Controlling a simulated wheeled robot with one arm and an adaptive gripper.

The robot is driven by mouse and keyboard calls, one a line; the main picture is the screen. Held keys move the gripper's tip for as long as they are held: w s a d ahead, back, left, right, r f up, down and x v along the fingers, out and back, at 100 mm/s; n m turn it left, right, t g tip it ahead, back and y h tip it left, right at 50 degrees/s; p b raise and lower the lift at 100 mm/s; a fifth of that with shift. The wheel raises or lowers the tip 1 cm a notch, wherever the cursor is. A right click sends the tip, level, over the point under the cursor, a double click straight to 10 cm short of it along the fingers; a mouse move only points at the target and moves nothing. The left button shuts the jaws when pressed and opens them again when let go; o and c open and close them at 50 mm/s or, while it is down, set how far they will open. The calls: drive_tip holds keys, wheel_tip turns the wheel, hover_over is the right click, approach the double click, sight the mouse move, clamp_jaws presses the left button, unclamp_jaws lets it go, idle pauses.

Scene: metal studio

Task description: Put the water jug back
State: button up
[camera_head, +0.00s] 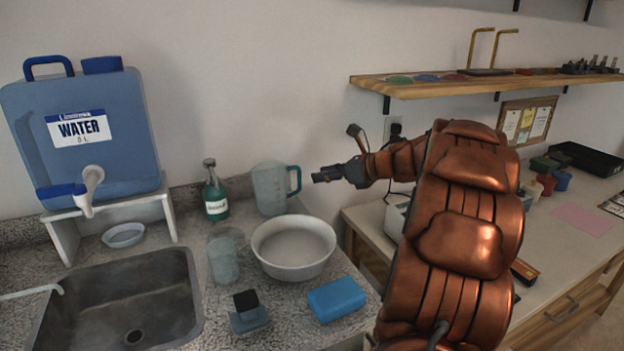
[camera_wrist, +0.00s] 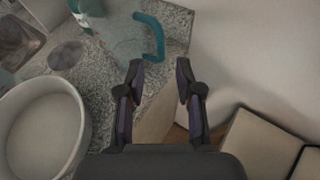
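A clear jug (camera_head: 268,190) with a teal handle stands upright on the granite counter by the wall, left of my gripper (camera_head: 322,177). In the wrist view, the jug's teal handle (camera_wrist: 155,36) is just beyond my fingertips (camera_wrist: 159,70). The fingers are apart, with nothing between them, and do not appear to touch the handle. A large blue container labelled WATER (camera_head: 85,140) sits on a white stand (camera_head: 62,238) at the left, with a tap over the sink side.
A white bowl (camera_head: 293,262), a green soap bottle (camera_head: 215,197), a clear cup (camera_head: 223,258), a blue sponge (camera_head: 336,299) and a dark-topped brush (camera_head: 248,312) crowd the counter. The sink (camera_head: 130,310) is at left. A wooden shelf (camera_head: 440,88) hangs above right.

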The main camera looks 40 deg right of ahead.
drive_tip(key=v, duration=0.4)
idle(0.6)
